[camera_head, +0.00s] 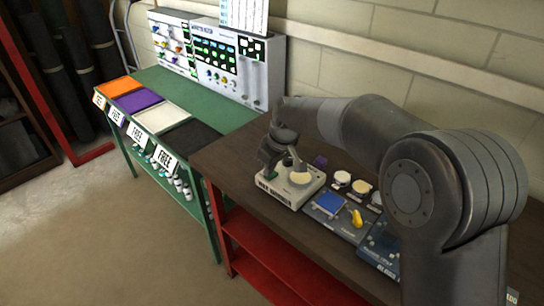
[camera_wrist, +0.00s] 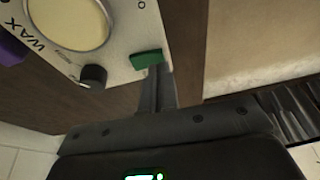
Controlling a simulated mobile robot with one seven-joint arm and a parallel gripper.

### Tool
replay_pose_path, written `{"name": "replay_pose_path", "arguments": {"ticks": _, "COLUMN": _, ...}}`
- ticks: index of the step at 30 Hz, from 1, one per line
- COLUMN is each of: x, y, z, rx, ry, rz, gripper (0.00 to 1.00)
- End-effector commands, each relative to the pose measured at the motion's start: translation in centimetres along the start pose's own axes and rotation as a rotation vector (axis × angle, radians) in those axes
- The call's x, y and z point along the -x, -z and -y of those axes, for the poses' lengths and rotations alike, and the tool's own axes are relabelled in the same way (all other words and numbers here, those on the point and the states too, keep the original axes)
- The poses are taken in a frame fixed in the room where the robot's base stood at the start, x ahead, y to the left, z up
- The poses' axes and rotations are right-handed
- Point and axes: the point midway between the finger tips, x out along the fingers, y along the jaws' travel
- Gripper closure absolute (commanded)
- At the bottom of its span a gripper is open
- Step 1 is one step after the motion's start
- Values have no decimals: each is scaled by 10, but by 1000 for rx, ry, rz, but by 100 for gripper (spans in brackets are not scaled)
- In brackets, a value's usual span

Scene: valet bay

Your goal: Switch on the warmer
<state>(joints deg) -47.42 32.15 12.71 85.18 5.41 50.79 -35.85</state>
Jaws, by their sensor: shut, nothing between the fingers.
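The warmer (camera_head: 309,189) is a pale box labelled WAX on the dark bench, with a round cream pot of wax in its top. In the wrist view, its panel (camera_wrist: 120,40) shows the wax pot (camera_wrist: 72,20), a black knob (camera_wrist: 94,75) and a green switch (camera_wrist: 145,58) near one edge. My gripper (camera_wrist: 160,70) is shut and empty, its fingertips right at the green switch. I cannot tell whether they touch it or which way it is set. In the head view my gripper (camera_head: 283,164) is over the warmer and hides part of it.
Right of the warmer are a blue tray (camera_head: 330,204), a yellow item (camera_head: 357,217) and several round pots (camera_head: 342,179). A purple item (camera_head: 320,162) stands behind the warmer. A green table (camera_head: 229,114) with coloured trays and white control panels (camera_head: 222,62) stands at left.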

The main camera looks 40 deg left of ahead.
Motion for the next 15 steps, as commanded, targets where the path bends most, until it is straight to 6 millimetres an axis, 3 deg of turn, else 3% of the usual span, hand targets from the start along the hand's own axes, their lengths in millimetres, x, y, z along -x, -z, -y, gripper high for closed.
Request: {"name": "replay_pose_path", "arguments": {"ticks": 15, "x": -7, "y": -2, "z": 2, "rx": 6, "ry": -18, "rz": 1, "gripper": 100}}
